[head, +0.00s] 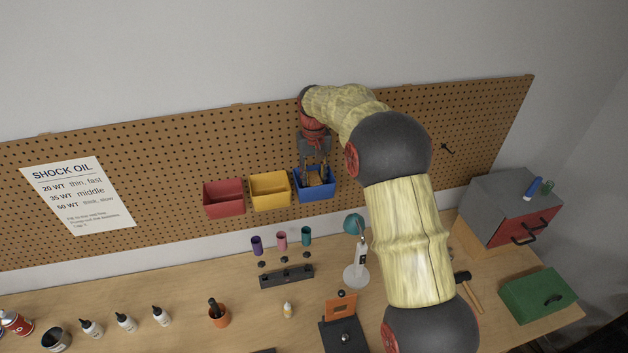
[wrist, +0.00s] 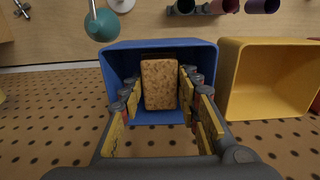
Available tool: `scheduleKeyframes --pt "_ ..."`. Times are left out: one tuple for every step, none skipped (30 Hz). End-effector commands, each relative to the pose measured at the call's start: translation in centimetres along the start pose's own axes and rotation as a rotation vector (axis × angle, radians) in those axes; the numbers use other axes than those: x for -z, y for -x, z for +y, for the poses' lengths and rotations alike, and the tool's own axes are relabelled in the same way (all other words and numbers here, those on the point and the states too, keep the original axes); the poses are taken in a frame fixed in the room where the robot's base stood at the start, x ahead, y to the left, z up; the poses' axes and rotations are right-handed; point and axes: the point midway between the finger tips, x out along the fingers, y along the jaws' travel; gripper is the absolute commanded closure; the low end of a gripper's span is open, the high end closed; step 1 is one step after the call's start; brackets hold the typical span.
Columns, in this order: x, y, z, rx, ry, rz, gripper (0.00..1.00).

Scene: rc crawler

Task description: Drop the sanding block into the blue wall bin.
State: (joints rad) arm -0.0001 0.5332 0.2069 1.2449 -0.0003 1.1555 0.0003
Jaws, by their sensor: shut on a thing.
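The blue wall bin (head: 316,194) hangs on the pegboard as the rightmost of three bins. In the wrist view the blue bin (wrist: 113,62) opens around the block. The sanding block (wrist: 161,84) is tan and speckled, with a dark edge at its far side. My gripper (head: 315,178) is over the blue bin's opening, pointing down. In the wrist view my gripper (wrist: 161,95) has its fingers on both sides of the block and is shut on it. The block lies within the outline of the bin's mouth; how deep it is cannot be told.
A yellow bin (head: 270,191) is close beside the blue bin, and a red bin (head: 223,198) is farther left. Below are small coloured cups (head: 281,240) and a teal lamp (head: 354,224). A grey cabinet (head: 490,205) and a green box (head: 540,296) stand at right.

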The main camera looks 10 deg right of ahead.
Motion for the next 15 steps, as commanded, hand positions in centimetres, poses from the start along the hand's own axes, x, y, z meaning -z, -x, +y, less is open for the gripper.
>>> scheduleKeyframes --pt "0.0 0.0 0.0 0.000 0.000 -0.001 0.92" --pt "0.0 -0.1 0.0 0.000 0.000 -0.001 0.92" --pt "0.0 -0.2 0.0 0.000 0.000 -0.001 0.92" --pt "0.0 -0.3 0.0 0.000 0.000 -0.001 0.92" --pt "0.0 -0.4 0.0 0.000 0.000 -0.001 0.92" --pt "0.0 -0.5 0.0 0.000 0.000 -0.002 0.92" --pt "0.0 -0.6 0.0 0.000 0.000 -0.002 0.92" --pt "0.0 -0.7 0.0 0.000 0.000 -0.002 0.92" --pt "-0.1 -0.8 0.0 0.000 0.000 -0.002 0.92" --pt "-0.1 -0.9 0.0 0.000 0.000 -0.002 0.92" --pt "-0.1 -1.0 0.0 0.000 0.000 -0.002 0.92" --pt "-0.1 -1.1 0.0 0.000 0.000 -0.002 0.92" --pt "-0.1 -1.1 0.0 0.000 0.000 -0.002 0.92" --pt "-0.1 -1.2 0.0 0.000 0.000 -0.002 0.92" --pt "0.0 -1.2 0.0 0.000 0.000 -0.001 0.92"
